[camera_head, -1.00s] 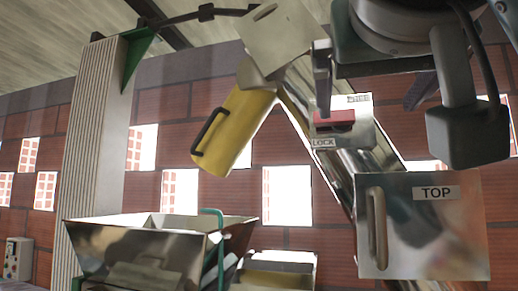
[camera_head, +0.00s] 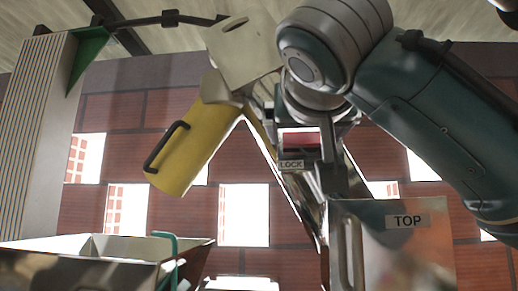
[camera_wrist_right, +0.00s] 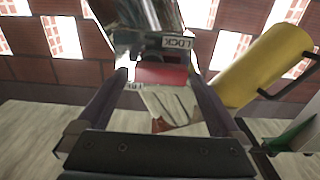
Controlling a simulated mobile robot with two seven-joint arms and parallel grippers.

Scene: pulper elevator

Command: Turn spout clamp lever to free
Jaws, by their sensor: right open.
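The red clamp lever (camera_head: 300,139) sits on a metal plate on the slanted shiny chute, just above the LOCK label (camera_head: 291,165). In the right wrist view the lever (camera_wrist_right: 162,75) lies crosswise between my fingertips, with a LOCK label (camera_wrist_right: 178,42) beside it. My right gripper (camera_head: 303,150) is open, its fingers on either side of the lever; I cannot tell whether they touch it. The gripper and wrist hide part of the plate and its upper label in the head view. My left gripper is not in view.
A yellow cylinder (camera_head: 190,148) with a black handle hangs left of the chute. A metal panel marked TOP (camera_head: 390,245) stands below right, close to the gripper. A metal hopper (camera_head: 100,265) is lower left; a ribbed column (camera_head: 35,140) rises at far left.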

